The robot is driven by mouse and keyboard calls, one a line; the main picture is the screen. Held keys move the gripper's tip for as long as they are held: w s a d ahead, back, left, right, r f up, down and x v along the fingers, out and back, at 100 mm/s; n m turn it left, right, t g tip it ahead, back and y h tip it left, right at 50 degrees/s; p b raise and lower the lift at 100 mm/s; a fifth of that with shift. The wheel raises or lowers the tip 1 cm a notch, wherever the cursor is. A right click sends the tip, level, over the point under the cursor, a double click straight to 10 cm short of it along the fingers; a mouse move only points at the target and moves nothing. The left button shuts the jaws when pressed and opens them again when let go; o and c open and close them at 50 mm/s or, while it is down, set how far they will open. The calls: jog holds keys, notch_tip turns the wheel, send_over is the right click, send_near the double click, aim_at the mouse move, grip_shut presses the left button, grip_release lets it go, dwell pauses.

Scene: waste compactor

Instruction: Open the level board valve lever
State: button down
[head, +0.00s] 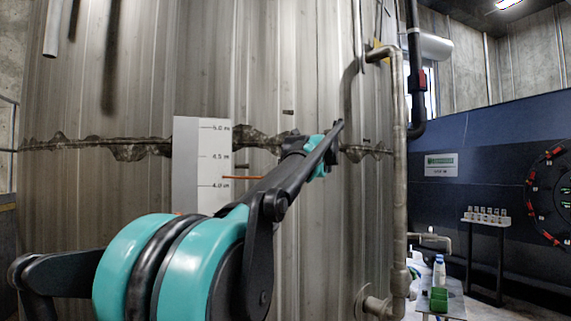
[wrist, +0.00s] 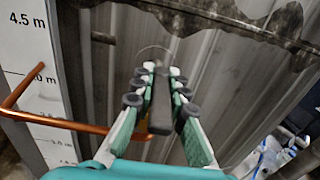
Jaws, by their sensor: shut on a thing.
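The white level board (head: 187,160) with metre marks stands against the tank left of my arm in the head view, and at the left edge of the wrist view (wrist: 24,48). A copper rod (wrist: 60,122) crosses the board and runs toward my fingers. My gripper (wrist: 162,72) is shut on a dark bar (wrist: 160,110), which looks like the valve lever, lying lengthwise between the fingers. In the head view my gripper (head: 336,130) is in front of the tank, right of the board, and the lever cannot be made out there.
The corrugated metal tank (head: 300,60) fills the space behind my arm. A vertical pipe (head: 398,180) stands to its right. Further right are a small table with bottles (head: 440,298), a stand with vials (head: 487,221) and a dark blue wall panel (head: 480,130).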

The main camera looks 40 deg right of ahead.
dwell(0.4)
jog(key=c, duration=1.5)
grip_release()
jog(key=v, duration=1.2)
jog(key=shift+d, duration=0.15)
